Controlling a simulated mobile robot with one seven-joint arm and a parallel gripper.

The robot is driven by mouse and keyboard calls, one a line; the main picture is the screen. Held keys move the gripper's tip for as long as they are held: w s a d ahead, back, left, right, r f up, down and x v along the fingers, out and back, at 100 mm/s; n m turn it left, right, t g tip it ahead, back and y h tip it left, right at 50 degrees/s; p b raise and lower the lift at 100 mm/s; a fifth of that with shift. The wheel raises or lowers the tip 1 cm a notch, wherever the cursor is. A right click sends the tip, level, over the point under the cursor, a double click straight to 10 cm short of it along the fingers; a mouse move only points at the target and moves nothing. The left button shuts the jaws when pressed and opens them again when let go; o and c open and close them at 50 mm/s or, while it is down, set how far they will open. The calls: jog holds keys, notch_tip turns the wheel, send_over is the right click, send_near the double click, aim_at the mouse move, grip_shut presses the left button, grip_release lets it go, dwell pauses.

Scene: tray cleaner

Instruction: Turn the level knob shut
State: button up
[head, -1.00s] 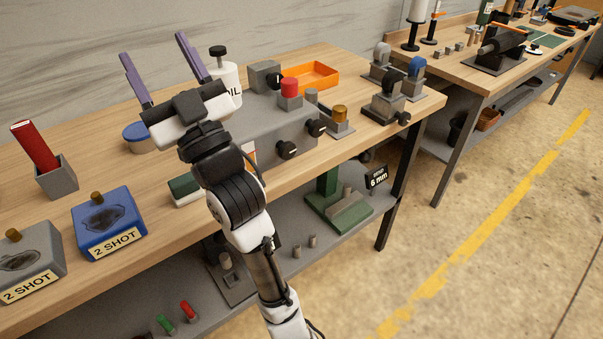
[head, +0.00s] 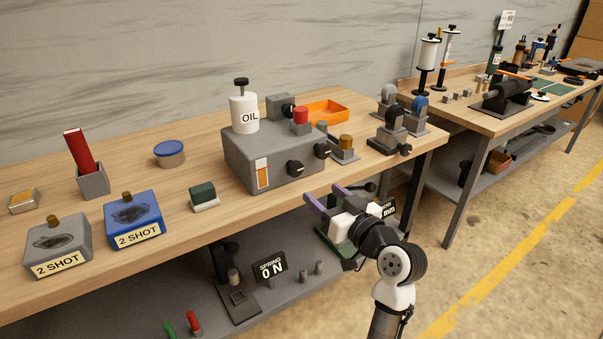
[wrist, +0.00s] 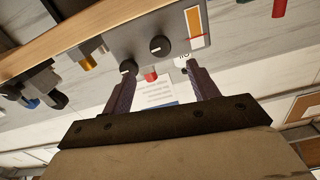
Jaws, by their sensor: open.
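A grey box (head: 240,157) on the bench has an orange level gauge (head: 262,174) on its front. Two black knobs are right of the gauge: a nearer one (head: 295,168) and one at the right corner (head: 322,150). No label tells which is the level knob. My gripper (head: 325,196) is open and empty in front of the bench edge, low and right of the box, apart from both knobs. The wrist view shows the box upside down, with the gauge (wrist: 194,25), the nearer knob (wrist: 160,46) and the corner knob (wrist: 128,67) beyond the fingers.
A white oil bottle (head: 244,113) and red button (head: 300,116) top the box. A brass-topped post (head: 346,143) and clamp-like fixtures (head: 390,128) stand to its right. A green-and-white block (head: 203,195) is left. The lower shelf (head: 215,300) lies below. Open floor is at right.

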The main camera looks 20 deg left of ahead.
aim_at(297, 171)
jog(key=p+x, duration=0.2)
jog(key=x, duration=0.8)
jog(key=shift+w+a, duration=0.1)
jog(key=c, duration=1)
